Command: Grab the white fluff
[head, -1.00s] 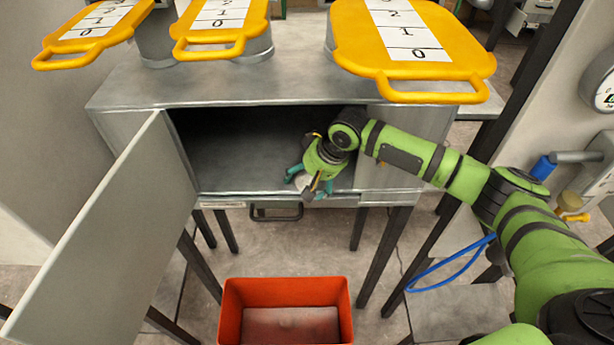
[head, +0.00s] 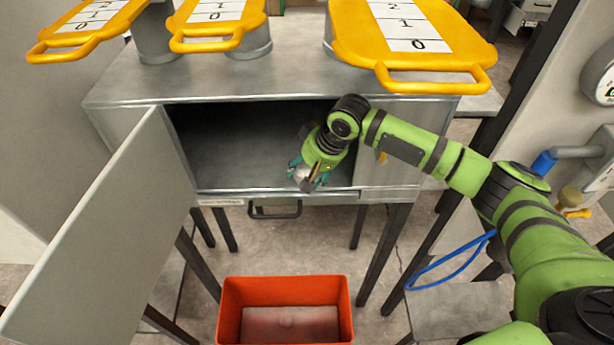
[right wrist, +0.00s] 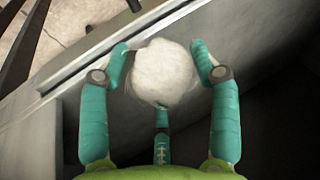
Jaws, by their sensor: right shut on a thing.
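The white fluff (right wrist: 163,72) is a round, soft-looking ball between the teal fingers of my right gripper (right wrist: 160,62) in the right wrist view. The fingers are shut on it from both sides, with another finger below it. In the head view my right gripper (head: 308,177) is at the front opening of the metal cabinet (head: 270,198). Only a small pale part of the fluff (head: 300,174) shows there, the rest hidden by the fingers. My left gripper is not in view.
The cabinet door (head: 105,225) stands open at the left. An orange bin (head: 285,283) sits on the floor below the cabinet, its visible bottom bare. Yellow-handled, numbered dispensers (head: 415,40) stand on top. A blue hose (head: 452,266) hangs at the right.

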